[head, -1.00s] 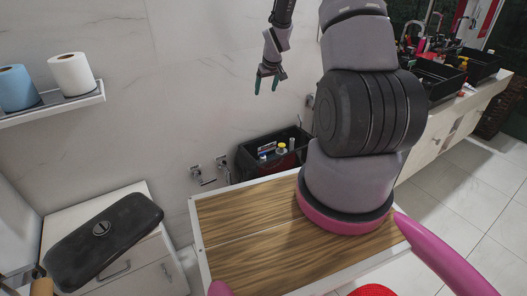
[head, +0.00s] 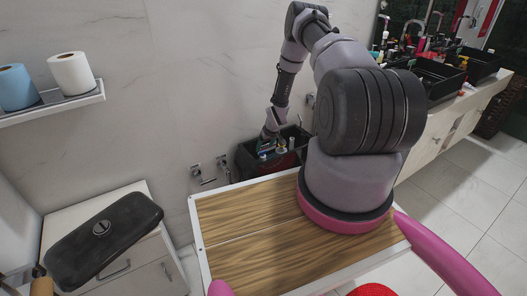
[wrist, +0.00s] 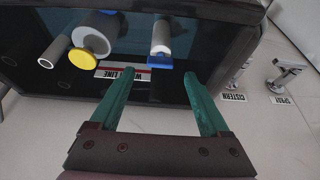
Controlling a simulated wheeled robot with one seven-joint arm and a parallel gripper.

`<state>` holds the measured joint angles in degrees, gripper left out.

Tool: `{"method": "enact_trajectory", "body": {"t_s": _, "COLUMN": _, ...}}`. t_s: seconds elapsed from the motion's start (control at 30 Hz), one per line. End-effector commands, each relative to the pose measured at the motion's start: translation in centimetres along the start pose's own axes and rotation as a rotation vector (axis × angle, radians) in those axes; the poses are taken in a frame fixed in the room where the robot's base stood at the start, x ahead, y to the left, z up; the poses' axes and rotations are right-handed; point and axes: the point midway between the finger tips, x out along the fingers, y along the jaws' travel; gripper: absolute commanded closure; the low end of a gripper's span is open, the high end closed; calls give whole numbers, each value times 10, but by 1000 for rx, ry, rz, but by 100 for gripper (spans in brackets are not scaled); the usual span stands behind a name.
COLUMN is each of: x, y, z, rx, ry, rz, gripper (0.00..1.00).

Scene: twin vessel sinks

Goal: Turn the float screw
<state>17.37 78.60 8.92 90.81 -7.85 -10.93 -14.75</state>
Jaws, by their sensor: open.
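An open black tank (head: 244,162) stands against the wall behind the wooden bench; its inside also shows in the wrist view (wrist: 30,82). Inside are a grey fitting with a yellow cap (wrist: 84,59), a pale tube (wrist: 46,62) at its left, and a white cylinder with a blue end (wrist: 159,62). I cannot tell for sure which part is the float screw. My gripper (wrist: 165,74) is open and empty; its green fingers reach over the tank, their tips on either side of the blue end, with no clear contact. In the head view my gripper (head: 267,145) is small and partly hidden.
Two metal wall taps, labelled cistern (wrist: 237,75) and spray (wrist: 285,73), sit beside the tank. The wooden bench top (head: 245,225) is clear. A shelf with paper rolls (head: 70,72) is at the left.

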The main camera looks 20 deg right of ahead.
Motion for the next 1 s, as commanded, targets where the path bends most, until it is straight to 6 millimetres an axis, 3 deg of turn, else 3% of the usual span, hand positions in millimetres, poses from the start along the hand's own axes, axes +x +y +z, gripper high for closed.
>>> {"method": "enact_trajectory", "body": {"t_s": 0.1, "x": 20, "y": 0, "z": 1, "rx": 1, "ry": -1, "rz": -1, "gripper": 20}}
{"method": "enact_trajectory", "body": {"t_s": 0.23, "x": 33, "y": 0, "z": 0, "rx": 1, "ry": 0, "rz": 0, "gripper": 20}}
{"method": "enact_trajectory", "body": {"t_s": 0.6, "x": 38, "y": 0, "z": 0, "rx": 1, "ry": 0, "rz": 0, "gripper": 20}}
{"method": "enact_trajectory", "body": {"t_s": 0.67, "x": 38, "y": 0, "z": 0, "rx": 1, "ry": 0, "rz": 0, "gripper": 39}}
{"method": "enact_trajectory", "body": {"t_s": 0.8, "x": 38, "y": 0, "z": 0, "rx": 1, "ry": 0, "rz": 0, "gripper": 93}}
{"method": "enact_trajectory", "body": {"t_s": 0.83, "x": 38, "y": 0, "z": 0, "rx": 1, "ry": 0, "rz": 0, "gripper": 100}}
{"method": "enact_trajectory", "body": {"t_s": 1.0, "x": 38, "y": -2, "z": 0, "rx": 32, "ry": -2, "rz": 14, "gripper": 100}}
